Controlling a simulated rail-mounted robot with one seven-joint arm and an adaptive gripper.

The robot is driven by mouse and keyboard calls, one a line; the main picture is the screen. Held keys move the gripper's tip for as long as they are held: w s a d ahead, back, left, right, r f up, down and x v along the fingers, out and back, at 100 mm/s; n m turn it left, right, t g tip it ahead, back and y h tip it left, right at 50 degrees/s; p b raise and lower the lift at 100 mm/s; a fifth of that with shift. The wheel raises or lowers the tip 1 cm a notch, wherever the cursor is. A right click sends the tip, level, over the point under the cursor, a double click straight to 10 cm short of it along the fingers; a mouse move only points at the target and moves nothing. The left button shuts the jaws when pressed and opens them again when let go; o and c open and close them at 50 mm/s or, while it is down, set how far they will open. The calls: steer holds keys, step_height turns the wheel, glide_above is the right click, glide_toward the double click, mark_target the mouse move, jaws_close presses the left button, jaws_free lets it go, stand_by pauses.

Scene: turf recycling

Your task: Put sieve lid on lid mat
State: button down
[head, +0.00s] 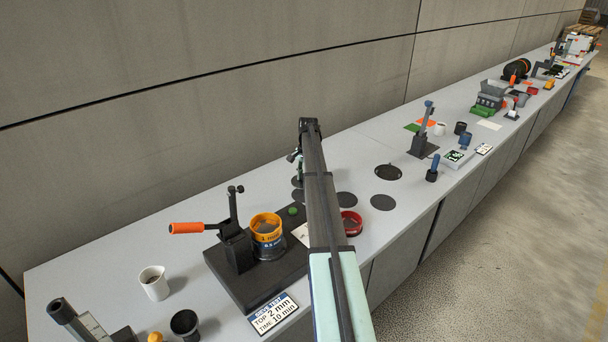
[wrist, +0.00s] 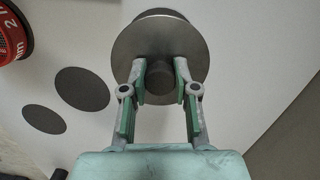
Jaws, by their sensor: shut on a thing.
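The sieve lid (wrist: 135,45) is a round grey metal disc with a dark knob at its middle. My gripper (wrist: 160,84) is shut on this knob in the wrist view. A dark round mat (wrist: 170,12) shows past the lid's far rim, mostly covered by the lid. I take it for the lid mat. Whether the lid touches it I cannot tell. In the head view my gripper (head: 297,157) is largely hidden behind my arm, above a dark disc (head: 297,182) near the back of the counter. The lid is not clear there.
Two more dark discs (wrist: 82,89) (wrist: 44,119) lie left of the lid in the wrist view. A red sieve (head: 351,223) stands nearby. An orange-rimmed sieve (head: 267,230) sits on a black stand (head: 225,272) with an orange-handled lever. The wall borders the counter's back.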

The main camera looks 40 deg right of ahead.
steer(key=shift+f+b, duration=0.75)
steer(key=shift+f, duration=2.15)
steer(key=shift+f, duration=0.25)
steer(key=shift+c, duration=2.4)
jaws_free()
steer(key=r, duration=0.4)
steer(key=d+r, duration=0.1)
steer(key=r, duration=0.7)
steer(key=shift+w+d, duration=0.2)
